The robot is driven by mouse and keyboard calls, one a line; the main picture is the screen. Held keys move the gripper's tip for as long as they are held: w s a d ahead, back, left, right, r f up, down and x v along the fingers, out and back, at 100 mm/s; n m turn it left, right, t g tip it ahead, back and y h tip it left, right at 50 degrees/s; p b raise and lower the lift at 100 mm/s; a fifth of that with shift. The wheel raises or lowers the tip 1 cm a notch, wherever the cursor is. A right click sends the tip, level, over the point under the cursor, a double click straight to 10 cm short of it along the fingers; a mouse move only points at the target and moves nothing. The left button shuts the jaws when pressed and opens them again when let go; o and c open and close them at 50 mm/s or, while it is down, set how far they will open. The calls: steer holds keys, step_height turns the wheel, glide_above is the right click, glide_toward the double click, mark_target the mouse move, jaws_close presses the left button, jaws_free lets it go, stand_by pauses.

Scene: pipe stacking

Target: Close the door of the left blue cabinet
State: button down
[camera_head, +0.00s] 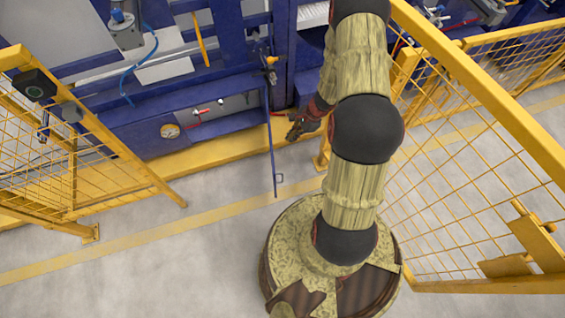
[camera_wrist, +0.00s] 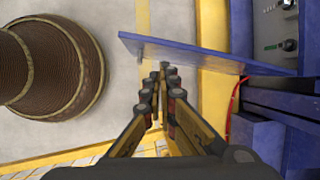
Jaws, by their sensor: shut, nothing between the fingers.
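The blue cabinet door (camera_head: 271,140) stands open, seen nearly edge-on in the head view, jutting out from the blue cabinet (camera_head: 155,135) toward the walkway. A small handle sticks out near its free end. In the wrist view the door (camera_wrist: 205,54) is a flat blue panel running across just beyond the fingertips. My gripper (camera_head: 293,135) is just right of the door in the head view. In the wrist view my gripper (camera_wrist: 163,72) is shut and empty, with its tips close to the door; I cannot tell whether they touch it.
A yellow mesh fence (camera_head: 480,165) stands close to the right of my arm, and another (camera_head: 70,150) stands at the left. A yellow floor-level beam (camera_head: 215,153) runs along the cabinet's foot. The grey floor (camera_head: 130,260) in front is clear. A red cable (camera_wrist: 233,100) hangs by the cabinet.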

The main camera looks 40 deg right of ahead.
steer(key=s+f+m, duration=0.3)
steer(key=s+f, duration=0.2)
steer(key=f, duration=0.3)
steer(key=w+a+f+b, duration=0.4)
steer(key=a+f, duration=0.2)
steer(key=f, duration=0.3)
steer(key=shift+g, duration=0.3)
